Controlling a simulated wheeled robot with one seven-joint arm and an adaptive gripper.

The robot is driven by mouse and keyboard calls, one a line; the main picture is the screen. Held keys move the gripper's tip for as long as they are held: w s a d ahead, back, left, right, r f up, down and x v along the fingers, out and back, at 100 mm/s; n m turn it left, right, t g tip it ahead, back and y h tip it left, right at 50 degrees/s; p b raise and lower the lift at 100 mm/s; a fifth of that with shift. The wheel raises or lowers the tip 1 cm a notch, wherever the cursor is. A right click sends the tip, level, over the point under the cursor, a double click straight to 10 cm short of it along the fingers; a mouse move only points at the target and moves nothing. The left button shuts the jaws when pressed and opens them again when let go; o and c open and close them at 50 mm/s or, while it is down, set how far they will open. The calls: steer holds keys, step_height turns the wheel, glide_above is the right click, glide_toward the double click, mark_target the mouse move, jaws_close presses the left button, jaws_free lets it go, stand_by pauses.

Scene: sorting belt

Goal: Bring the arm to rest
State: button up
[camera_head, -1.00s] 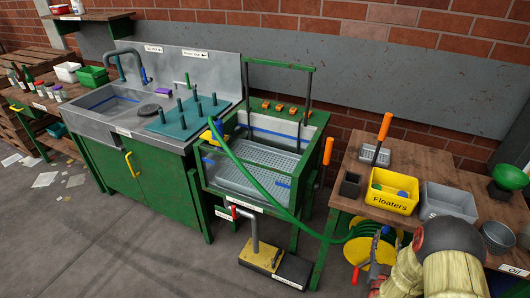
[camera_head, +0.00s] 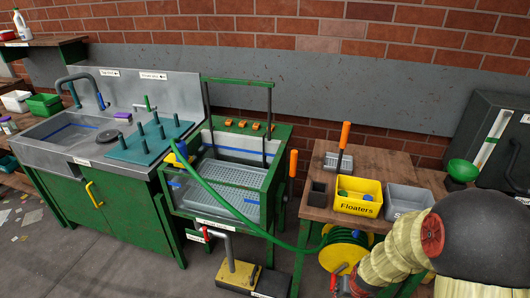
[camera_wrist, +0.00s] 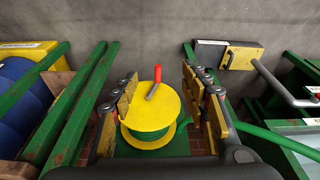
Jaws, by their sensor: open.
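My gripper (camera_wrist: 160,92) is open and empty in the wrist view, its two yellow-padded fingers apart. Between and beyond them is a yellow hose reel (camera_wrist: 150,112) with a red crank handle and green hose; I see no contact with it. In the head view my arm, with a cream sleeve and a dark rounded joint, is bent low at the lower right. It partly covers the yellow reel (camera_head: 341,255) and the right end of the workbench (camera_head: 318,214). My gripper is mostly cut off at the bottom edge there.
A yellow Floaters bin (camera_head: 357,208), a grey bin (camera_head: 408,196) and a green funnel (camera_head: 463,170) stand near my arm. A green-framed tank (camera_head: 262,205) and a pedal (camera_head: 238,277) are left of it. A green hose (camera_head: 225,205) runs from tank to reel.

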steer(key=s+a+r+t+p, duration=0.1)
steer(key=s+r, duration=0.4)
steer(key=r, duration=0.8)
steer(key=s+a+r+n+t+p, duration=0.1)
steer(key=s+a+r, duration=0.3)
steer(key=r, duration=0.9)
steer(key=s+a+r+n+p, duration=0.1)
steer(key=s+a+r, duration=0.2)
steer(key=r, duration=1)
steer(key=s, duration=0.2)
steer(key=shift+s+t+y, duration=0.3)
steer(key=shift+s+t, duration=0.05)
steer(key=shift+t, duration=0.05)
